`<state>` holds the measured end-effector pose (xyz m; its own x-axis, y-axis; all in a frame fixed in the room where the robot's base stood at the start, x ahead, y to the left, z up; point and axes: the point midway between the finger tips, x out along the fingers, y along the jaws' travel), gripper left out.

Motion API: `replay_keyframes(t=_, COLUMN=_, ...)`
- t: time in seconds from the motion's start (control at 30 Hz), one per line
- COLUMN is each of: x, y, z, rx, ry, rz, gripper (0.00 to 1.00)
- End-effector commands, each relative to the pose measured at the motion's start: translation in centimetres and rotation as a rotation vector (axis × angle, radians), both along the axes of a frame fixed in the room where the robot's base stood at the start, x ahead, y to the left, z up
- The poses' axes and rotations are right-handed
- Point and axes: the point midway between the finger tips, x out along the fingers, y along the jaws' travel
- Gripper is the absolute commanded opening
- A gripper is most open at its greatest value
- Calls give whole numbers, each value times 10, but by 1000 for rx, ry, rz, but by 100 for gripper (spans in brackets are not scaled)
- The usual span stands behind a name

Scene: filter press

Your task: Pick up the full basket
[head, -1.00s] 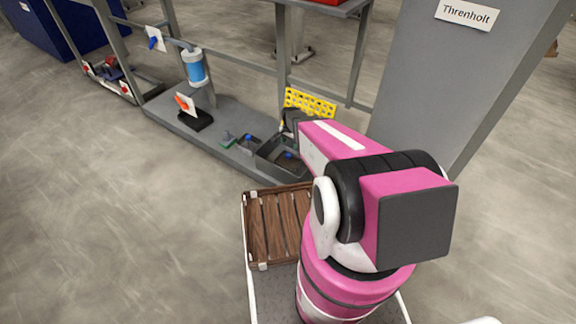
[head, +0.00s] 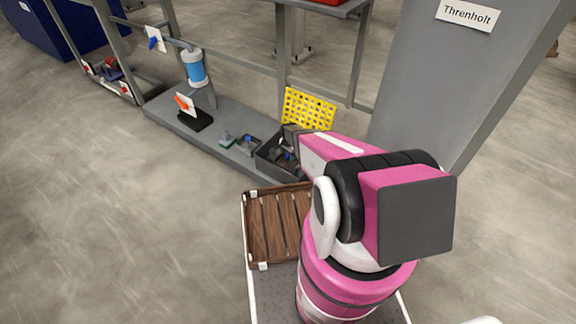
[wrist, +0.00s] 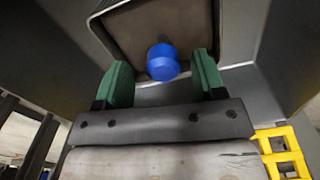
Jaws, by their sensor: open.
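A dark open box (head: 268,160) stands on the grey bench at the end of my arm, with a small blue knob in it. In the wrist view the blue knob (wrist: 162,62) stands in front of a brownish, light-rimmed square recess (wrist: 125,35). My gripper (wrist: 162,75) is open, its two green fingers on either side of the knob in the picture, with gaps to both. In the head view my gripper (head: 287,150) is over the box and partly hides it. I cannot tell which container is the full basket.
A yellow grid panel (head: 308,108) stands just behind the box. A smaller grey bin (head: 248,146) with a blue knob is to its left. A slatted wooden crate (head: 275,225) lies in front, on my base. A grey column (head: 430,90) rises at right. Open floor lies at left.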

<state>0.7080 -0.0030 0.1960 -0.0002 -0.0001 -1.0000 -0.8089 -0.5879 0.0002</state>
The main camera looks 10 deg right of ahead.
Motion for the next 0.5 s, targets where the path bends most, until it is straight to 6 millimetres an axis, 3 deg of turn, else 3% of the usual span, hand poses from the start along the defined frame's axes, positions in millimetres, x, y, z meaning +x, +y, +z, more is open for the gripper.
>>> replay_keyframes(t=0.2, x=3, y=2, z=-33, rx=-1, ry=1, rz=0, gripper=63)
replay_keyframes(t=0.47, x=2, y=2, z=-36, rx=0, ry=0, rz=0, gripper=63)
replay_keyframes(t=0.5, x=2, y=2, z=-36, rx=0, ry=0, rz=0, gripper=57)
